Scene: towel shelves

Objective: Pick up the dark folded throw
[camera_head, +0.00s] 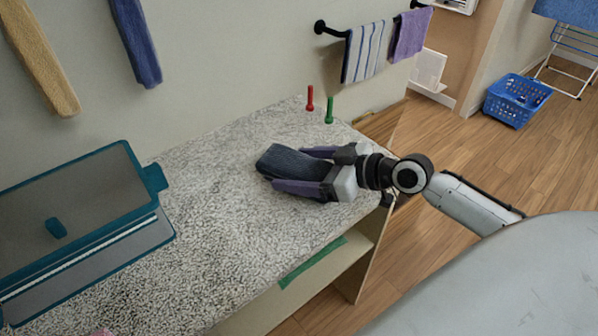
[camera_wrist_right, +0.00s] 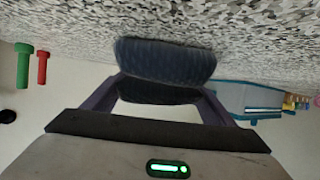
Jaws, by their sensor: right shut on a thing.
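The dark folded throw (camera_head: 290,163) is a dark blue-grey bundle over the speckled counter (camera_head: 225,225), near its right end. My right gripper (camera_head: 283,170) reaches in from the right and is shut on the throw, one purple finger on each side. In the right wrist view the throw (camera_wrist_right: 165,60) lies between the fingertips, close to the speckled surface. Whether it touches the counter or hangs just above it, I cannot tell. My left gripper is not in view.
A teal-edged box (camera_head: 75,205) stands on the left of the counter. A red bolt-like peg (camera_head: 310,98) and a green one (camera_head: 329,110) stand at the back right. Towels hang on the wall above. A blue basket (camera_head: 516,99) is on the floor.

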